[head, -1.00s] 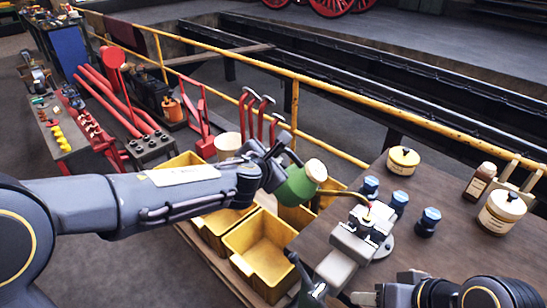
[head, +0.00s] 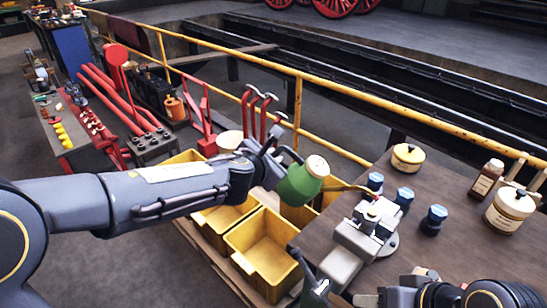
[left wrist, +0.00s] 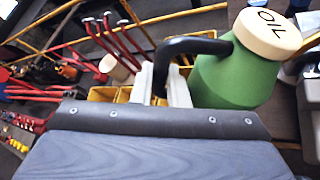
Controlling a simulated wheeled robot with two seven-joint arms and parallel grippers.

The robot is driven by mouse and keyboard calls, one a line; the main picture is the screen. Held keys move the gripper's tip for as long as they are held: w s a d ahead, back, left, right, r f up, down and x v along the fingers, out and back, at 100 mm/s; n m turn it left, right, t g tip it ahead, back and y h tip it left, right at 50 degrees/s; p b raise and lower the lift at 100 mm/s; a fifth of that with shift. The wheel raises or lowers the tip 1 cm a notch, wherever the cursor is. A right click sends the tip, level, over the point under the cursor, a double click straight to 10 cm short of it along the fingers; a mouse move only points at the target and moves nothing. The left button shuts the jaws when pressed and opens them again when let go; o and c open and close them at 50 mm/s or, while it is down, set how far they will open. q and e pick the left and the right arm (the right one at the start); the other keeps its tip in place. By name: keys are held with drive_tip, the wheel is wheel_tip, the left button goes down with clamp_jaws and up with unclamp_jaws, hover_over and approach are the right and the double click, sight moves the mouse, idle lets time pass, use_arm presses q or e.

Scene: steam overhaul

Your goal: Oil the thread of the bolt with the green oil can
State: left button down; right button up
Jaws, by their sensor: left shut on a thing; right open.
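The green oil can (head: 298,186) has a cream lid, marked OIL in the left wrist view (left wrist: 268,33). My left gripper (head: 272,158) is shut on its dark handle (left wrist: 190,46) and holds it in the air, tilted, left of the vise. Its thin brass spout (head: 345,187) points right, with its tip just above the vise (head: 358,238). I see no oil. My right gripper (head: 368,299) is open, low at the front edge.
A round yellow tin (head: 407,157), a brown bottle (head: 487,178) and a cream tin (head: 509,210) stand behind. Yellow bins (head: 262,255) lie left of the bench. A yellow rail (head: 340,93) runs behind.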

use_arm(q)
drive_tip(key=shift+f, duration=0.15)
drive_tip(key=shift+w+a+f+n+h+b, duration=0.1)
drive_tip(key=shift+a+f+n+h+b, duration=0.1)
drive_tip(key=shift+f+n+h+b, duration=0.3)
wheel_tip(320, 180, down, 3)
drive_tip(key=n+b, duration=0.1)
drive_tip(key=b, duration=0.1)
drive_tip(key=n+h+b, duration=0.1)
drive_tip(key=b, duration=0.1)
drive_tip(key=shift+d+r+g, duration=0.15)
drive_tip(key=shift+r+g, duration=0.05)
drive_tip(key=shift+g, duration=0.2)
